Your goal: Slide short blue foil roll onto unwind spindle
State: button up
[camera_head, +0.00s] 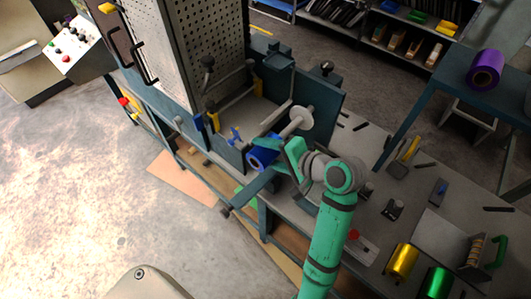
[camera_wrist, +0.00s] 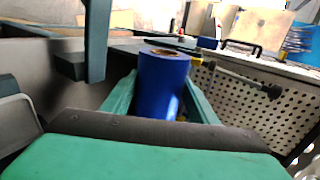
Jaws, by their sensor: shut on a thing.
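The short blue foil roll (camera_head: 262,158) is in my gripper (camera_head: 277,157), beside the press frame in the head view. In the wrist view the blue roll (camera_wrist: 162,88) stands between the two green fingers, with its brown core end facing up in the picture. My gripper is shut on its sides. A pale spindle with a round flange (camera_head: 301,118) sticks out from the machine, just above and to the right of the roll. The roll appears close to the spindle's near end; I cannot tell whether they touch or line up. The spindle is not clearly seen in the wrist view.
A purple roll (camera_head: 486,69) sits on a side table at the upper right.

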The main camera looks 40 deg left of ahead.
aim_at(292, 130)
jog(key=shift+w+d, duration=0.2)
jog(key=shift+w, duration=2.55)
jog(key=shift+w+d, duration=0.2)
jog(key=shift+w, duration=2.55)
jog(key=o, duration=1.4)
jog(key=shift+d, duration=0.1)
jog(key=v, duration=1)
jog(key=shift+d+r, duration=0.2)
jog(key=shift+d, duration=0.05)
